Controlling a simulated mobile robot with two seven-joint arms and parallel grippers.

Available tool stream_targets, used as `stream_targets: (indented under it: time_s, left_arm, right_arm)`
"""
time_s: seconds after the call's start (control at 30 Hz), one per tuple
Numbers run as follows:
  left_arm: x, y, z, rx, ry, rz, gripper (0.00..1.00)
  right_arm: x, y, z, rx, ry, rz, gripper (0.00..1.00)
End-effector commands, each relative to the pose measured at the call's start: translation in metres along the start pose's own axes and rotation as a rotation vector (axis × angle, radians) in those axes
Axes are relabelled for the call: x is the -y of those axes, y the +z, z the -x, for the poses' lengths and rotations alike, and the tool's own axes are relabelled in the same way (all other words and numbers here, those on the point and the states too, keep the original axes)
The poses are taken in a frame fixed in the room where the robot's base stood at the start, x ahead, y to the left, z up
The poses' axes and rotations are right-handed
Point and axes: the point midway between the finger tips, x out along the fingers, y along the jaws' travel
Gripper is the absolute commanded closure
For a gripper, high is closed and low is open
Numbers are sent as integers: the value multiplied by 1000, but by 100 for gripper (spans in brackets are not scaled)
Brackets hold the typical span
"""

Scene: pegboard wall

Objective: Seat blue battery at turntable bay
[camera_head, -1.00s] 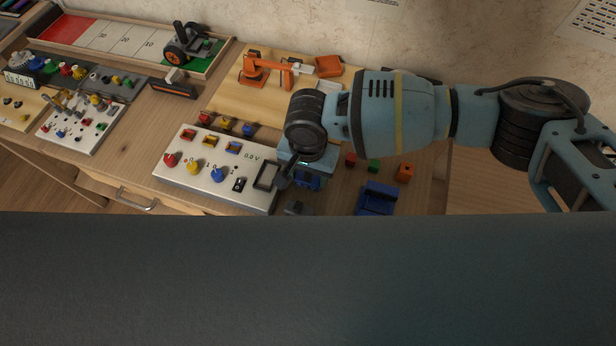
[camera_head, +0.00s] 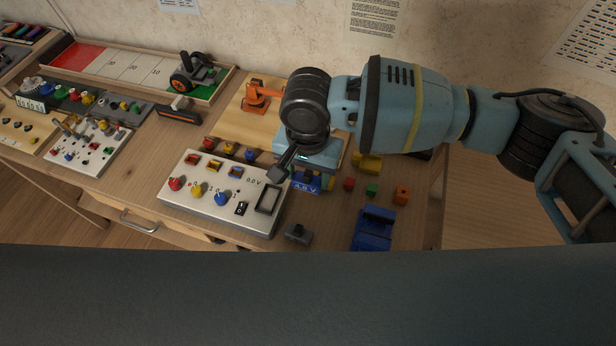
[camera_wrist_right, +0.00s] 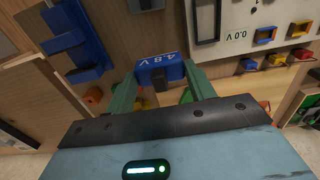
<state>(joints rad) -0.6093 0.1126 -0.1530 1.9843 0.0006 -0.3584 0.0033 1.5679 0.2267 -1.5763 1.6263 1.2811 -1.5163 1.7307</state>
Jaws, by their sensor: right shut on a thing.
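The blue battery (camera_head: 308,183), marked 4.8 V, is held in my right gripper (camera_head: 304,174), which is shut on it. In the right wrist view the battery (camera_wrist_right: 160,72) sits between the green fingertips (camera_wrist_right: 158,84). It is held to the right of the white voltage panel (camera_head: 222,190); its height above the table is hard to judge. A blue cradle-like holder (camera_head: 373,230) stands to the front right and also shows in the wrist view (camera_wrist_right: 75,40). I cannot tell for sure which part is the turntable bay. My left gripper is not in view.
Small red (camera_head: 349,184), green (camera_head: 372,190) and orange (camera_head: 401,195) blocks lie right of the gripper. A yellow piece (camera_head: 367,163) is behind them. A dark grey piece (camera_head: 298,234) lies in front. An orange arm model (camera_head: 258,95) stands on the board behind.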

Motion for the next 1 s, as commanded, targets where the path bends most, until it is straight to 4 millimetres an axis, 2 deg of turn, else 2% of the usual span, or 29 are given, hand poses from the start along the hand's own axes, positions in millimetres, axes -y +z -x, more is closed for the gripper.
stream_targets:
  time_s: [0.13, 0.23, 0.37, 0.5, 0.7, 0.83, 1.0]
  left_arm:
    - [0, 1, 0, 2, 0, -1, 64]
    - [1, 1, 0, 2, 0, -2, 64]
    - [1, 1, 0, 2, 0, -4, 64]
    - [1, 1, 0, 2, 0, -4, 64]
    - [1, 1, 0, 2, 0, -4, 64]
    - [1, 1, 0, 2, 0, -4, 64]
    - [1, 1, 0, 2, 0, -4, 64]
  right_arm:
    - [-6, -2, 1, 3, 0, 6, 71]
    - [-24, -8, 4, 11, -2, 25, 71]
    - [-64, -18, 15, 24, -7, 76, 71]
    - [-117, -26, 30, 27, -13, 152, 71]
    - [-180, -26, 50, 15, -11, 251, 71]
    - [-206, -23, 59, 6, -5, 295, 71]
    - [-219, -21, 64, 1, 0, 321, 71]
